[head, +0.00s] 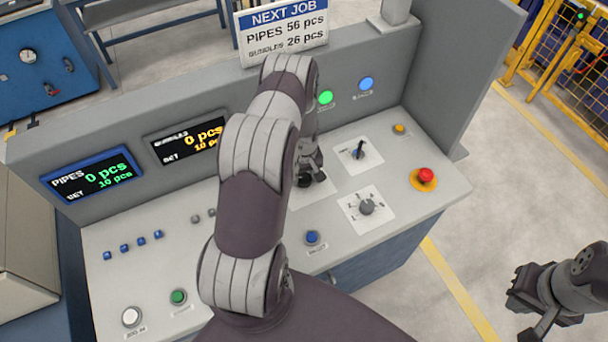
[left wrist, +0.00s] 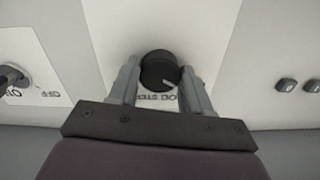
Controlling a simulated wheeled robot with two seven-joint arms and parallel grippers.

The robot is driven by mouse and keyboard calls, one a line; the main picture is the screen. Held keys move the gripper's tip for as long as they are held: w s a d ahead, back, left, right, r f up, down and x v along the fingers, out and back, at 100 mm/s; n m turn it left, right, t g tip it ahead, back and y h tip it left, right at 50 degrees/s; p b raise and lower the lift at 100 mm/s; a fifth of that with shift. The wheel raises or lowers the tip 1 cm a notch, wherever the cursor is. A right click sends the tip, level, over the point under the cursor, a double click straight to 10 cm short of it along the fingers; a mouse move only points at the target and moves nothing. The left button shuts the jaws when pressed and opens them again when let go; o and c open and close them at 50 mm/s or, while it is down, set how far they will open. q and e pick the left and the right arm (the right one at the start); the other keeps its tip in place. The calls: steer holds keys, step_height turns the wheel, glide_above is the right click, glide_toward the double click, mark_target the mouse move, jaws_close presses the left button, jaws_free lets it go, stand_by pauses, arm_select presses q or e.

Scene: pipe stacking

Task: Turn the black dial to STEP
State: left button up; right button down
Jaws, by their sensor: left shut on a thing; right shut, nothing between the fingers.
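The black dial (left wrist: 158,68) sits on a white label plate in the left wrist view. My left gripper (left wrist: 161,82) is shut on it, one finger on each side. The dial's white mark points to the lower right of that picture. The mark leans towards that right-hand word. In the head view my arm mostly covers the dial (head: 305,181) and left gripper (head: 310,168). My right gripper (head: 535,322) is shut and empty, off the console's right side.
The console has a black lever switch (head: 359,150), a grey rotary knob (head: 367,207), a red emergency button (head: 425,175) and a blue button (head: 312,237) right of my left arm. Two count displays (head: 92,176) stand at the left.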

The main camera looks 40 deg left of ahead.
arm_select(q)
steer(key=shift+f, duration=0.1)
steer(key=m+b, duration=0.2)
steer(key=m, duration=0.1)
steer(key=shift+f, duration=0.1)
steer(key=m+b, duration=0.2)
steer(key=m, duration=0.2)
steer(key=shift+a, duration=0.1)
steer(key=m+b, duration=0.2)
steer(key=m, duration=0.3)
steer(key=shift+m+b, duration=0.6)
steer(key=shift+m, duration=1.2)
steer(key=shift+r, duration=0.2)
steer(key=o, duration=1.1)
steer(key=shift+c, duration=0.2)
